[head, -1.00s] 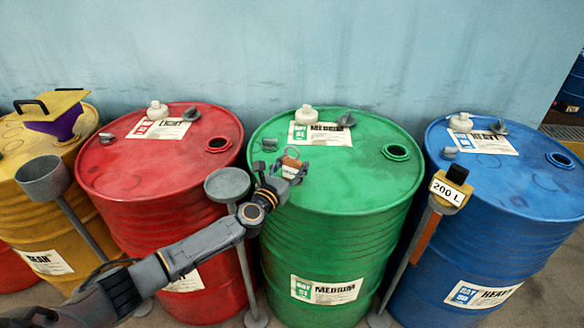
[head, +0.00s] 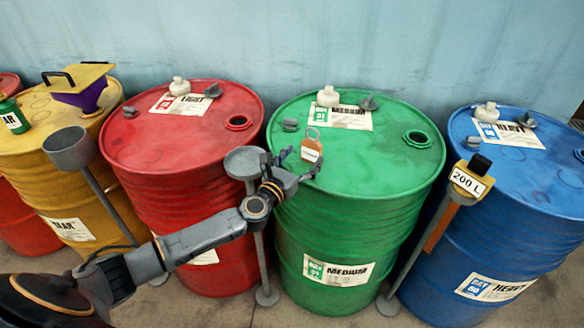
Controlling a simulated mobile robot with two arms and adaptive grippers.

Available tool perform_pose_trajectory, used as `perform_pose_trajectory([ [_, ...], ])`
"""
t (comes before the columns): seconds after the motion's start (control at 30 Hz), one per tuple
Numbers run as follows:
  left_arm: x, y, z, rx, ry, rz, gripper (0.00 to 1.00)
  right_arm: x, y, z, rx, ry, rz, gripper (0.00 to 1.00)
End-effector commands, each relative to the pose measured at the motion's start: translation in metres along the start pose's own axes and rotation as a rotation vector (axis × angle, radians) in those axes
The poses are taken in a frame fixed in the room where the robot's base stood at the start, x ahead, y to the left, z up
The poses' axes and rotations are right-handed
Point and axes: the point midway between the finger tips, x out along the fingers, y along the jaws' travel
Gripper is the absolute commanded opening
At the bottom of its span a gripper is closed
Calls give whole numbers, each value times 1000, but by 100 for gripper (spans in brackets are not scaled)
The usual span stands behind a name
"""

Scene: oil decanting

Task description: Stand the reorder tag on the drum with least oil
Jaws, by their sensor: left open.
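The reorder tag (head: 311,150) is a small orange-brown tag with a white label and a ring on top. It stands upright on the near left part of the green MEDIUM drum's lid (head: 375,165). My left gripper (head: 301,168) is open just in front of and below the tag, its fingers close to the tag's lower edge; I cannot tell whether they touch it. The red LIGHT drum (head: 165,145), the blue HEAVY drum (head: 520,180) and the yellow drum (head: 30,160) stand in the same row. Oil levels inside are not visible. My right gripper is not in view.
Grey cup-topped stands (head: 69,148) (head: 246,163) rise in front of the drums. A yellow block marked 200 L (head: 470,182) tops a stand before the blue drum. A purple-and-yellow container (head: 85,90) and a green bottle (head: 12,115) sit on the yellow drum.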

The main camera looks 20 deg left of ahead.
Motion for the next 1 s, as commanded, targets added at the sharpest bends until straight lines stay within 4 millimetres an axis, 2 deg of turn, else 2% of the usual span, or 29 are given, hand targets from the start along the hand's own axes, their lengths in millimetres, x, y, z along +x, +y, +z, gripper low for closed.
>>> perform_pose_trajectory([
  [0.03, -13, 0, -1, -1, 3, -1, 78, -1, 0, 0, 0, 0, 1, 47],
  [0.1, -28, 0, -2, -2, 3, -2, 78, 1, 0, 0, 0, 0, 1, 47],
  [0.3, -57, 0, -1, 0, 2, -1, 78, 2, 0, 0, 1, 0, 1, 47],
  [0.5, -67, 0, 1, 0, -1, 0, 78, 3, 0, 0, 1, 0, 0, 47],
  [0.77, -68, -3, 2, 22, -7, -7, 78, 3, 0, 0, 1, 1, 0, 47],
  [0.87, -70, -19, 6, 136, -41, -36, 78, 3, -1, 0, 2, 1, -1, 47],
  [1.0, -81, -60, 20, 517, -151, -95, 78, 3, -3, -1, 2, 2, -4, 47],
])
